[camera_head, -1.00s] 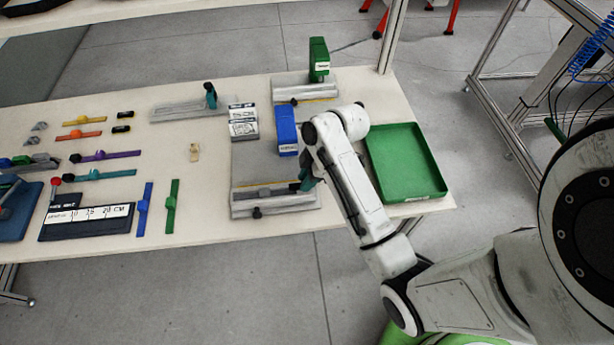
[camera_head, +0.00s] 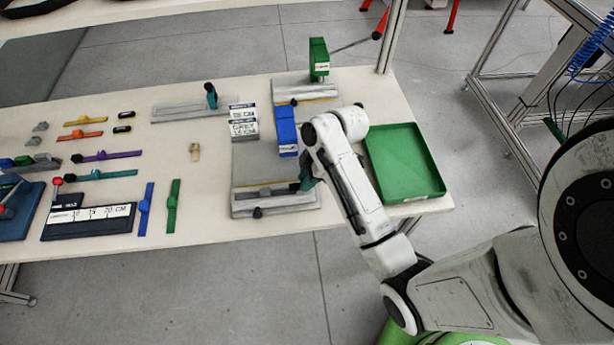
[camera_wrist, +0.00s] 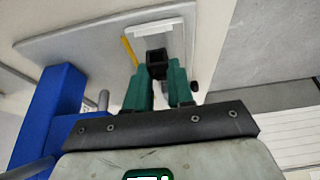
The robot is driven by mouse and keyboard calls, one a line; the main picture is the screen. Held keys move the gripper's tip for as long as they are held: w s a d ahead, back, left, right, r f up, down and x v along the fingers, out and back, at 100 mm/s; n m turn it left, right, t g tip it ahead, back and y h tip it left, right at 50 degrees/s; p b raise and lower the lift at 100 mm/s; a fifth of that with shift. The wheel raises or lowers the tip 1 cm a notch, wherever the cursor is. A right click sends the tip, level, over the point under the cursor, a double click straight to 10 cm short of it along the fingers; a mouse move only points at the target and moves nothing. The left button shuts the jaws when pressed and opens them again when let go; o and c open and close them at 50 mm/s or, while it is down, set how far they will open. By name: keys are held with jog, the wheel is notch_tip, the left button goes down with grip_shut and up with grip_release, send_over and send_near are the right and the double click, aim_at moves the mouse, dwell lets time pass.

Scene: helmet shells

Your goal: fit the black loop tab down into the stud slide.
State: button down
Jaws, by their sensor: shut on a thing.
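My gripper (camera_head: 305,182) is at the right end of the grey slotted fixture (camera_head: 250,208) near the table's front edge. In the wrist view, its green fingers (camera_wrist: 157,85) are shut on the black loop tab (camera_wrist: 156,58), a small dark square piece at their tips. In the head view the arm and fingers hide the tab. I cannot tell for certain which fixture is the stud slide, nor whether the tab touches anything beneath it.
A blue upright block (camera_head: 287,138) stands just behind my gripper, and shows at left in the wrist view (camera_wrist: 50,110). A green tray (camera_head: 436,178) lies to the right. A green press (camera_head: 318,60) stands at the back. Coloured straps and two black pieces (camera_head: 122,129) lie on the left.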

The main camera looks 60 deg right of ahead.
jog(key=shift+f+b, duration=0.45)
jog(key=shift+f, duration=0.4)
jog(key=c, duration=0.9)
grip_release()
jog(key=p+v, duration=0.1)
jog(key=v, duration=0.9)
jog(key=shift+r, duration=0.4)
jog(key=shift+s, duration=0.1)
jog(key=s+a+f+m+g+h+b, duration=0.2)
jog(key=s+a+f+m, duration=0.6)
jog(key=a, duration=0.5)
jog(key=shift+s+a+f+g+h+b, duration=0.3)
jog(key=shift+s+a+f+h+b, duration=0.15)
jog(key=shift+s+f+b, duration=0.6)
